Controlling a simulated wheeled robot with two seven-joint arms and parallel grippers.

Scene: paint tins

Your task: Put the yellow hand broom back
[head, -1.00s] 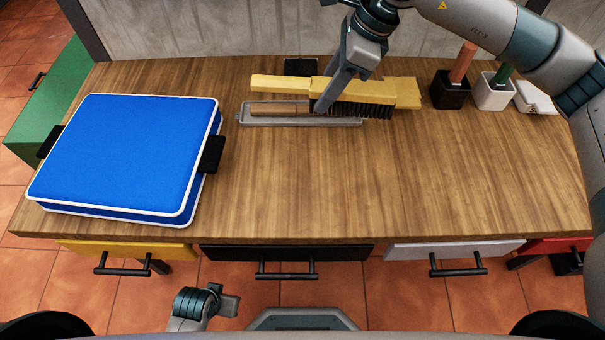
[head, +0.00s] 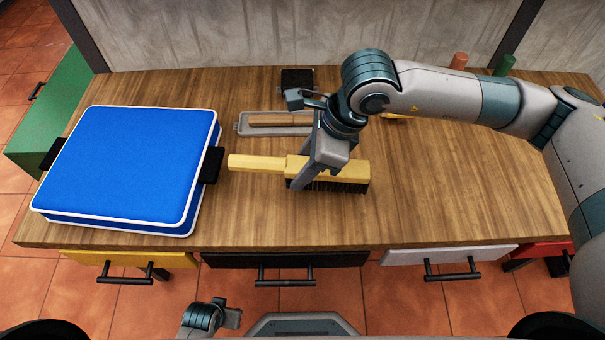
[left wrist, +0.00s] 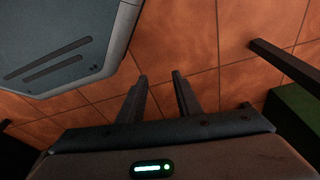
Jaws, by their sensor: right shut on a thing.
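The yellow hand broom (head: 257,163) is in my right gripper (head: 307,184), which is shut on it near where the handle meets the head. The handle points left and the dark bristles face down, toward the front of the wooden table. Whether the bristles touch the table is hard to tell. My left gripper (left wrist: 160,82) is open and empty, with orange floor tiles below it. A yellow piece (head: 394,116) at the back of the table is mostly hidden by my right arm.
A grey tray (head: 243,130) with a wooden-handled thing lies behind the broom, near a black item (head: 297,77). A blue box with white edges (head: 130,160) fills the table's left. Colored drawers with handles line the front. The table's right front is clear.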

